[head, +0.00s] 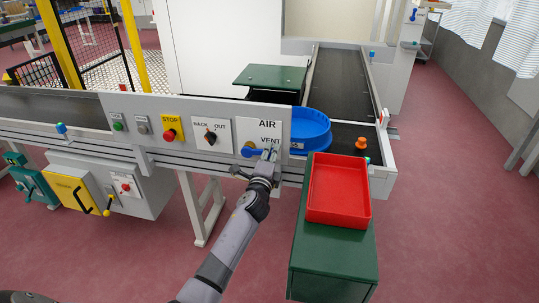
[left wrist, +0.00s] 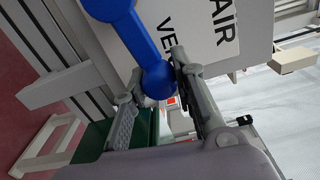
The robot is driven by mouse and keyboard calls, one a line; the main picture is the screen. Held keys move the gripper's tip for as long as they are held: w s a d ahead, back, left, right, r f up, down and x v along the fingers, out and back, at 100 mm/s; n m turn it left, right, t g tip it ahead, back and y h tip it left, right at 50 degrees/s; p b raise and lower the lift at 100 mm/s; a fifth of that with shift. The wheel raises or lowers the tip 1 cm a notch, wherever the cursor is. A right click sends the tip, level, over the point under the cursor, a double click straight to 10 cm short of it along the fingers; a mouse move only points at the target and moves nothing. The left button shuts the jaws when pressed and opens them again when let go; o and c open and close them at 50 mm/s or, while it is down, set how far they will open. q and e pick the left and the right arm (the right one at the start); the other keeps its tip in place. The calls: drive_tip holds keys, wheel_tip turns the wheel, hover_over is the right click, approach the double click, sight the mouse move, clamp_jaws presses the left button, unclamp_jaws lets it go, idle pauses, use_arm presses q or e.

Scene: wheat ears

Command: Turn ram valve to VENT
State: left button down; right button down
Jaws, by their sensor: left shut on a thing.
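The ram valve has a blue lever handle (head: 257,151) on a white plate (head: 262,115) marked AIR above and VENT at the right. The lever extends right from its pivot, close below the word VENT. My left gripper (head: 267,163) is at the lever's free end. In the left wrist view the blue lever (left wrist: 140,40) runs down to a rounded end between the two fingers of my left gripper (left wrist: 160,78), which is shut on it. The gripper partly hides the lever's tip in the head view. My right gripper is not in view.
Left of the valve are a BACK/OUT selector (head: 210,136) and a red STOP button (head: 169,135). A blue round bin (head: 310,127) stands close right. A red tray (head: 339,218) sits on a green cabinet (head: 333,265), right of my left arm.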

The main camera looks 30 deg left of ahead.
use_arm(q)
drive_tip(key=shift+f+m+b, duration=0.4)
drive_tip(key=shift+f+m, duration=0.35)
drive_tip(key=shift+m, duration=0.15)
drive_tip(key=c, duration=1.3)
unclamp_jaws()
drive_tip(key=v, duration=1.2)
drive_tip(key=shift+f, duration=0.1)
